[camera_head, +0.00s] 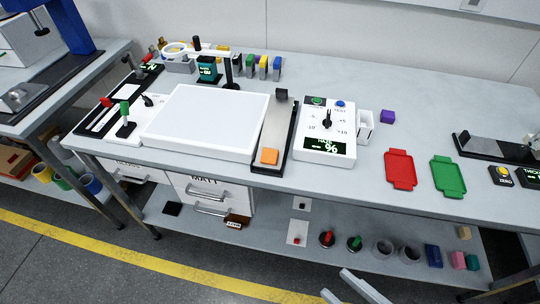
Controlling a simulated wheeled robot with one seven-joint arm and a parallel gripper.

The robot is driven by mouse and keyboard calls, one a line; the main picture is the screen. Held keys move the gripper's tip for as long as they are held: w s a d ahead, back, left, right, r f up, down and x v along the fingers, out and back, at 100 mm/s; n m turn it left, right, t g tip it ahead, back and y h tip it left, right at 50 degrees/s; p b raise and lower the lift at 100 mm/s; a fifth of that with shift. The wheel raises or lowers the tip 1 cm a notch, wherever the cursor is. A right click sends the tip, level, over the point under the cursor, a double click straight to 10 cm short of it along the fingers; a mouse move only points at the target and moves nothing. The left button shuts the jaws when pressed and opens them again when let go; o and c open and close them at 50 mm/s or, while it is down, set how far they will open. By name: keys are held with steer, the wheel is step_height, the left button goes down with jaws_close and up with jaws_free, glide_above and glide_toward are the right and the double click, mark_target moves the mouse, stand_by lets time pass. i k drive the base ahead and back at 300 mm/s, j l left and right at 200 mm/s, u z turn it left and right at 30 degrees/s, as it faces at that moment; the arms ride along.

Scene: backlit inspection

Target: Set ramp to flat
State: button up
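A narrow grey strip on a black base (277,127) lies between the white light panel and the white control box; it looks like the ramp, but I cannot tell its slope. The control box (313,150) has a black dial (327,119), green and blue buttons and a display reading "%". Its small labels are unreadable. My gripper (336,281) shows at the bottom edge as two pale fingers, apart and empty, in front of the bench.
The light panel (207,120) fills the bench's left middle. Left of it stand red and green levers (124,118). A lower shelf (340,251) holds several small parts. The bench's back right is clear.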

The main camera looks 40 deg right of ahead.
mark_target(274, 133)
steer(key=i+l+z, duration=0.1)
steer(key=i+l, duration=0.25)
steer(key=l, duration=0.2)
steer(key=i+l+z, duration=0.15)
steer(key=i+l, duration=0.2)
steer(key=l, duration=0.15)
